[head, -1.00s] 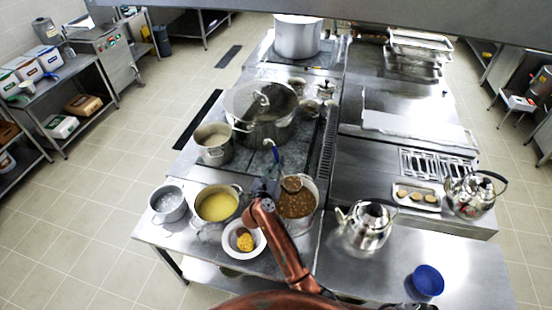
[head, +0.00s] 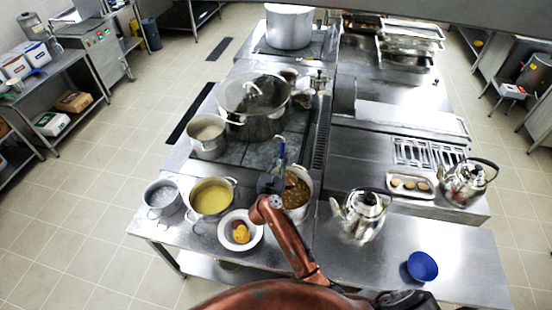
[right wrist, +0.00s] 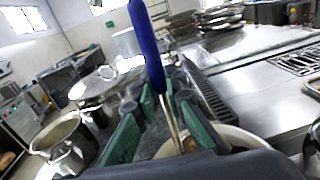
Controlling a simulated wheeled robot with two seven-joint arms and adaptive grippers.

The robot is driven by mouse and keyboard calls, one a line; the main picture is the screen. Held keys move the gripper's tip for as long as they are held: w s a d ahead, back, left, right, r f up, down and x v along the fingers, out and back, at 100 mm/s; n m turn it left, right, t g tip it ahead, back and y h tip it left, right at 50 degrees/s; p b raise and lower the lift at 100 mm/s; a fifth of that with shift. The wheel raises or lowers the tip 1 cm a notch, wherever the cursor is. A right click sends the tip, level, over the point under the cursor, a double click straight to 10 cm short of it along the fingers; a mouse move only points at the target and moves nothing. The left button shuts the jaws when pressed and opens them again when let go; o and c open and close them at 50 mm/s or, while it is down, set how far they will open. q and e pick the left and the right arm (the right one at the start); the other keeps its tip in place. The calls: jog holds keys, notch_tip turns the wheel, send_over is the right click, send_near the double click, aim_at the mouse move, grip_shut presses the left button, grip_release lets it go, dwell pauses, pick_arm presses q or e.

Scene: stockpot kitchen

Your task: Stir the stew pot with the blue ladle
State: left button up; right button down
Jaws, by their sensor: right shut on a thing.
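The stew pot (head: 310,188) stands near the front of the cooking block, holding chunky brown stew (head: 296,192). My right gripper (head: 272,180) is at its left rim in the head view, shut on the blue ladle (head: 281,152). The ladle's blue handle (right wrist: 148,45) rises above the fingers, nearly upright. In the right wrist view its metal shaft runs down between the green finger pads of the gripper (right wrist: 165,110) towards the pot (right wrist: 240,137). The ladle's bowl is hidden, so I cannot tell how deep it sits. My left gripper is not in view.
A large lidded pot (head: 252,105) stands behind.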

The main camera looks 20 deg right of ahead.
jog(key=s+d+f+m+b, duration=0.2)
jog(key=s+d+m+b, duration=0.6)
jog(key=d+m, duration=0.3)
jog(key=s+d+f+m+b, duration=0.4)
jog(key=d+f+m+b, duration=0.2)
jog(key=f+m+b, duration=0.2)
jog(key=shift+d+b, duration=0.25)
jog(key=shift+b, duration=0.35)
jog(key=shift+s+f, duration=0.1)
jog(key=shift+s, duration=0.1)
dwell(1.4)
